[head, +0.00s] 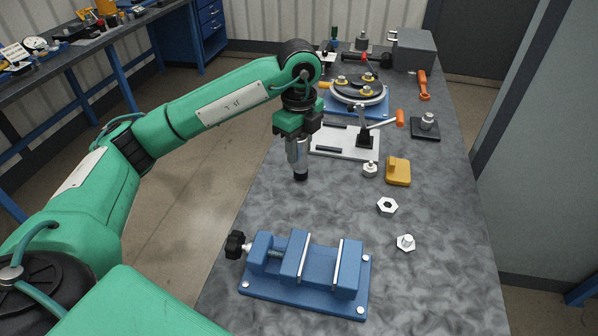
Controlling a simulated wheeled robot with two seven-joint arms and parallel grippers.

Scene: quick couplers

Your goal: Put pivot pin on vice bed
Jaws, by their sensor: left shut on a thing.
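My left gripper (298,132) points down above the left edge of the grey table. It is shut on a grey metal cylinder (300,158) with a black lower end, which hangs upright and looks like the pivot pin, though I cannot be sure. The blue vice (294,290) stands at the front of the table, with a black knob on its left. Its bed (318,268) lies between two upright jaws with pale faces and looks empty. The held cylinder is behind the vice and apart from it. My right gripper is not in view.
Behind the vice are a white hex nut (379,206), a white hex-based fitting (405,243) and a yellow block (398,176). A toggle clamp on a white plate (330,150) stands close to the held cylinder. A round fixture (358,92) is farther back.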

